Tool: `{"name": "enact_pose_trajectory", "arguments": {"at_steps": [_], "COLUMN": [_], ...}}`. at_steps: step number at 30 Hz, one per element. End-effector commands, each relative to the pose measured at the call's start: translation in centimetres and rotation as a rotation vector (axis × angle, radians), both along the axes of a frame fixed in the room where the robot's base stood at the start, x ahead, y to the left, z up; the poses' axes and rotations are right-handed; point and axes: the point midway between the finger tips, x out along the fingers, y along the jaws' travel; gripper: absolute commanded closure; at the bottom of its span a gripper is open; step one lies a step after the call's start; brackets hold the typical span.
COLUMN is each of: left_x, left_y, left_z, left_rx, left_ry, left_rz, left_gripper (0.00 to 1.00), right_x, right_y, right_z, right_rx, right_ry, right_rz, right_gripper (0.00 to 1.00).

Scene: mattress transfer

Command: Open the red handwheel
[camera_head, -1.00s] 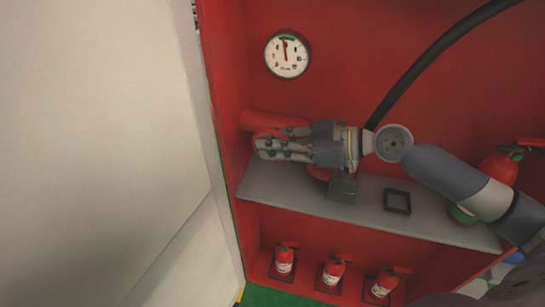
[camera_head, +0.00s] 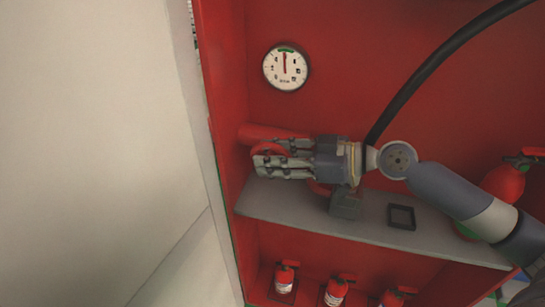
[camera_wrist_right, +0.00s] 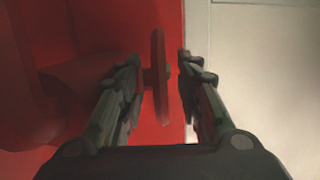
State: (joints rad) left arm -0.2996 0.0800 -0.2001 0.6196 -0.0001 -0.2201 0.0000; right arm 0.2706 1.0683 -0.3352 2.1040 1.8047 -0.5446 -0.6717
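The red handwheel (camera_wrist_right: 159,78) shows nearly edge-on in the right wrist view. It stands between the two fingers of my right gripper (camera_wrist_right: 160,62), with a clear gap on its right side. A short dark stem runs from the wheel toward the left finger; I cannot tell whether that finger touches it. In the head view part of the red wheel rim (camera_head: 266,149) shows at my right gripper's fingertips (camera_head: 258,163), above the grey shelf. The gripper hides much of the wheel and valve. My left gripper is not in view.
A red cylinder (camera_head: 270,132) lies just behind the gripper. A round white gauge (camera_head: 286,67) is on the red back wall, and a black hose (camera_head: 430,68) curves down. The grey shelf (camera_head: 290,205) carries a dark square frame (camera_head: 401,217). Small extinguishers (camera_head: 284,279) stand below. A white panel (camera_head: 95,130) is left.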

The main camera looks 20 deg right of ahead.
Motion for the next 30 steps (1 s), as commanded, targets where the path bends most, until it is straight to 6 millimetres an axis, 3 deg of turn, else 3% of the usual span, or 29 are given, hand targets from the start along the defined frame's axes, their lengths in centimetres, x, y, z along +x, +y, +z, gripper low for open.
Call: {"name": "enact_pose_trajectory", "arguments": {"at_steps": [11,30], "left_x": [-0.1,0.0], "left_y": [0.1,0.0], "left_z": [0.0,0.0], "left_rx": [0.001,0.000], "left_ry": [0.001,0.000], "left_rz": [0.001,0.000], "left_gripper": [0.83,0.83], "right_x": [-0.2,-3.4], "right_y": [-0.3,-4.9], "right_z": [0.0,1.1], "right_rx": [-0.001,0.002], "right_ry": [0.003,0.006], "right_rz": [0.000,0.000], "right_gripper": [0.67,0.67]}}
